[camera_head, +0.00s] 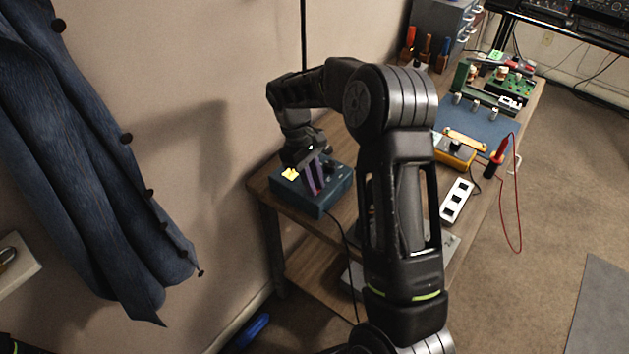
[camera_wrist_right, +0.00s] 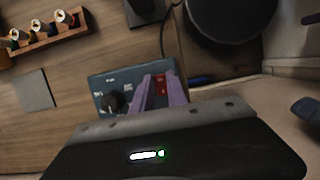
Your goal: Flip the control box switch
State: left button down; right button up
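The control box (camera_head: 340,190) is a blue-grey box at the near left corner of the wooden workbench. In the right wrist view the control box (camera_wrist_right: 101,82) shows a black knob (camera_wrist_right: 113,102) and a red switch part (camera_wrist_right: 162,86). My right gripper (camera_head: 318,189) points down at the box's top, its two purple fingers a little apart. In the right wrist view my right gripper (camera_wrist_right: 158,78) has the red part showing in the gap between its fingers. I cannot tell whether the fingers touch it. My left gripper is out of view.
A white power strip (camera_head: 457,201), a yellow meter (camera_head: 454,153) and a red probe (camera_head: 501,149) lie farther right on the bench. Green circuit boards (camera_head: 510,85) stand at the back. A blue coat (camera_head: 75,150) hangs at left. A cable runs from the box over the bench edge.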

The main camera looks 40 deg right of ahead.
jog(key=o, duration=0.5)
jog(key=shift+c, duration=0.2)
jog(key=shift+r, duration=0.15)
jog(key=shift+w+r, duration=0.15)
jog(key=shift+r, duration=0.1)
jog(key=b+v, duration=0.1)
jog(key=v, duration=0.3)
jog(key=shift+p+v, duration=0.8)
jog(key=shift+v, duration=0.2)
jog(key=shift+w+r+p, duration=0.1)
jog(key=shift+r+p, duration=0.45)
jog(key=shift+p, duration=0.05)
